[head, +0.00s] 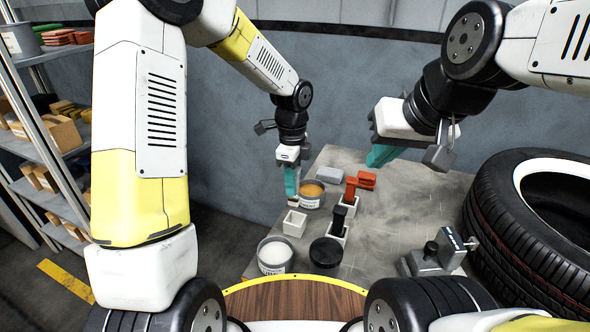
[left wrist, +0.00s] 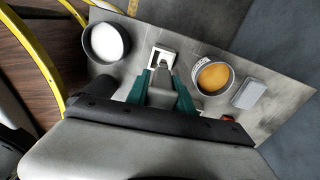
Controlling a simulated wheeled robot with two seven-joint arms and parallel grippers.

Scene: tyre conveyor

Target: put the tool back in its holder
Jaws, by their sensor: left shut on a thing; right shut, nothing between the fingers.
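My left gripper (head: 292,192) points down with teal fingers, shut on a grey tool (left wrist: 163,76) that is mostly hidden between the fingers. The tool's end meets the small white square holder (left wrist: 162,58) in the left wrist view; I cannot tell whether it is inside the opening. In the head view the holder (head: 295,223) stands on the table just below this gripper. My left fingertips also show in the left wrist view (left wrist: 163,72). My right gripper (head: 378,157) is shut and empty, raised above the table's back part.
Close by are an orange-filled can (head: 312,201), a white-filled can (head: 273,262) and a black-topped jar (head: 326,254). A black tool (head: 338,218) and a red-topped one (head: 350,189) stand to the right. A large tyre (head: 530,225) fills the right side. The table's middle is clear.

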